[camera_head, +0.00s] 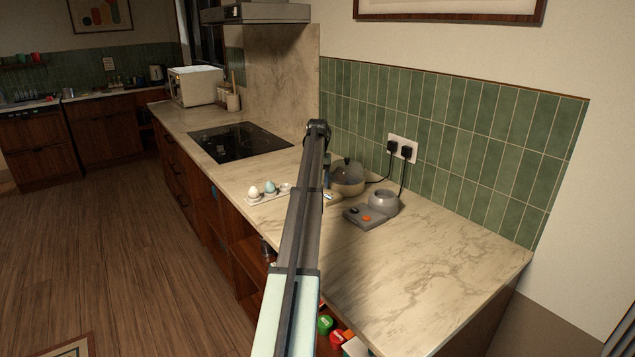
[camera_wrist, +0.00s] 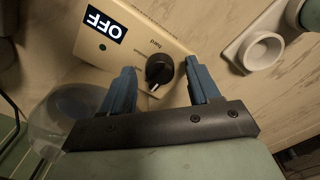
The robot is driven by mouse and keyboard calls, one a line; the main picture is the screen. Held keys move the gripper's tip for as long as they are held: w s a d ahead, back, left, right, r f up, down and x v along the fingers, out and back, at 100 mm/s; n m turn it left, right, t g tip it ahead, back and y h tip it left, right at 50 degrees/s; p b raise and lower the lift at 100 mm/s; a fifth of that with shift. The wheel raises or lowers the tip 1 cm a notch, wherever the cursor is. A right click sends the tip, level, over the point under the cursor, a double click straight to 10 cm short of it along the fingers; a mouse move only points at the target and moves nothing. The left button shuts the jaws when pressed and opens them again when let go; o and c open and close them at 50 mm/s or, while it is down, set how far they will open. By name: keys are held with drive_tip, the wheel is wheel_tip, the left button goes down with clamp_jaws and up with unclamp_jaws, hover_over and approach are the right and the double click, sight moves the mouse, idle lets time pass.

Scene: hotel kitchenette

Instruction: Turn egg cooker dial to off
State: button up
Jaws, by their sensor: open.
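The egg cooker (camera_head: 347,176), with a dark domed lid, stands on the counter behind my arm. In the wrist view its cream front panel (camera_wrist: 80,48) carries a black dial (camera_wrist: 159,69) with a white pointer mark towards the bottom of the picture. A black label reading "OFF" (camera_wrist: 101,23) and the word "hard" appear upside down. My gripper (camera_wrist: 160,68) is open, its two blue fingers on either side of the dial. Whether they touch it I cannot tell. My arm hides most of the panel in the head view.
A white egg holder (camera_head: 269,198) with eggs sits left of my arm; part of it shows in the wrist view (camera_wrist: 262,52). A grey appliance (camera_head: 383,203) with an orange button is to the right. The wall socket (camera_head: 402,148) holds plugs. The front right counter is clear.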

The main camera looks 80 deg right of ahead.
wheel_tip(320, 180, up, 14)
drive_tip(key=shift+f, duration=0.15)
idle(0.4)
idle(0.4)
